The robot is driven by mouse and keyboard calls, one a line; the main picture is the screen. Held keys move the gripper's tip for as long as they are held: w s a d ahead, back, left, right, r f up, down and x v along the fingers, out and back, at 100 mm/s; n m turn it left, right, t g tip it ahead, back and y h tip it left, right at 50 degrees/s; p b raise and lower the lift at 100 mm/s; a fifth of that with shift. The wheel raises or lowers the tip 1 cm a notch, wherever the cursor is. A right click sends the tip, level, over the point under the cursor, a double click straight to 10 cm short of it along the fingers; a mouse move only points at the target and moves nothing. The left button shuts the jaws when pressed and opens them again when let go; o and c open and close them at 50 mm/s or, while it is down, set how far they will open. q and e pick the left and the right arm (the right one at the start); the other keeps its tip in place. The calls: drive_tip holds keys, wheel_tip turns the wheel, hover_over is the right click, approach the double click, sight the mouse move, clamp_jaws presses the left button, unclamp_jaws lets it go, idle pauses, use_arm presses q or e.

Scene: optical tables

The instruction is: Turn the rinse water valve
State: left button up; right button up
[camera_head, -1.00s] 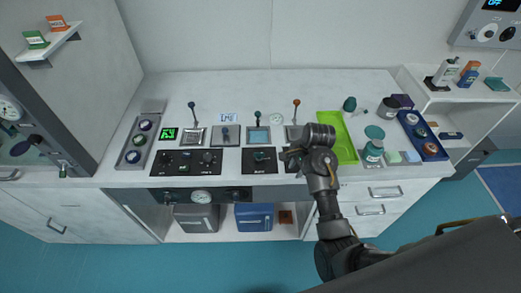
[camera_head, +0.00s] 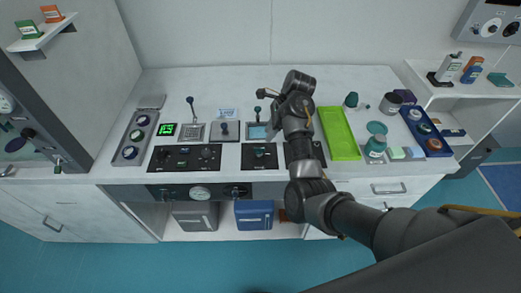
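Several valves and knobs sit on the white bench; their labels are too small to read, so I cannot tell which one is the rinse water valve. A small black panel with a teal-topped knob (camera_head: 259,153) lies near the bench's front edge, just below and left of my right arm. My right gripper (camera_head: 271,122) is over the back of the bench, by a blue-grey plate with a teal-tipped lever (camera_head: 257,112). My wrist largely hides its fingers, so contact and opening cannot be told. My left gripper is not in view.
A wide black panel (camera_head: 160,158) and other levers (camera_head: 190,103) stand to the left. My forearm covers another black panel.

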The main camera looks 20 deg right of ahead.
sight(259, 150)
drive_tip(key=x, duration=0.8)
drive_tip(key=shift+a+f, duration=0.1)
drive_tip(key=shift+f, duration=0.1)
clamp_jaws()
